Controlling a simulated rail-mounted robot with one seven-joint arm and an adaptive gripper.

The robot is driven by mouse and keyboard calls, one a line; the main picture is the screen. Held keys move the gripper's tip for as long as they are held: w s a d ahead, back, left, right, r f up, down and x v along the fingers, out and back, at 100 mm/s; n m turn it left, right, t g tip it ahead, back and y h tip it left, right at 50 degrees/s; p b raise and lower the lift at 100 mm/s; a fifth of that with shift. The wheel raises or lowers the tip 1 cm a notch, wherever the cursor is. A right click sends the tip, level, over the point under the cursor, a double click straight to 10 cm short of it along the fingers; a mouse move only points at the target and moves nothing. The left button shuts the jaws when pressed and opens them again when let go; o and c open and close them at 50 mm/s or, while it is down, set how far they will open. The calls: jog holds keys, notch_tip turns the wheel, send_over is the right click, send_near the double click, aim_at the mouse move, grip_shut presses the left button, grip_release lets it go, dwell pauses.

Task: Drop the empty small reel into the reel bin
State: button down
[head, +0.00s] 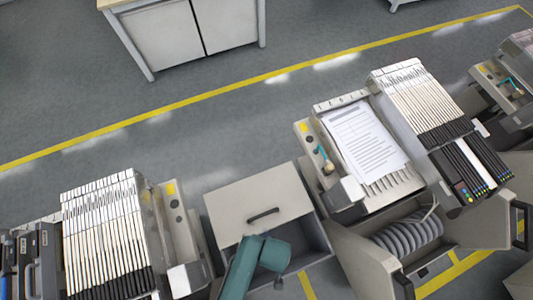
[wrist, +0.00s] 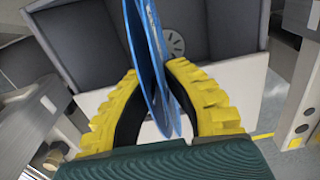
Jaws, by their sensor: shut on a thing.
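In the wrist view, my gripper (wrist: 153,72) has yellow ribbed fingers shut on a thin blue reel (wrist: 146,62). The reel is seen nearly edge-on and runs up past the top of the picture. Behind it is an open grey bin (wrist: 230,28) with dark walls and a pale front; a pale slotted disc (wrist: 176,43) shows there, partly hidden by the reel. I cannot tell whether the reel's lower edge is inside the bin. In the head view, an open grey bin (head: 312,238) lies beside my teal arm; my gripper and the reel are out of sight.
A grey panel with a dark handle (head: 262,214) adjoins the bin. Feeder trolleys stand on both sides, with feeder banks at left (head: 100,225) and right (head: 415,95). Grey reels (head: 405,236) stand in an open compartment at right. The floor behind is clear up to a white cabinet (head: 160,40).

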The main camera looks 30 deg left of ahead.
notch_tip(320, 180, down, 6)
jog(key=b, duration=0.6)
jog(key=shift+w+r, duration=0.1)
jog(key=shift+r, duration=0.1)
jog(key=shift+r, duration=0.1)
jog(key=c, duration=1.1)
grip_release()
jog(key=shift+c, duration=0.2)
notch_tip(320, 180, up, 12)
jog(key=shift+r, duration=0.1)
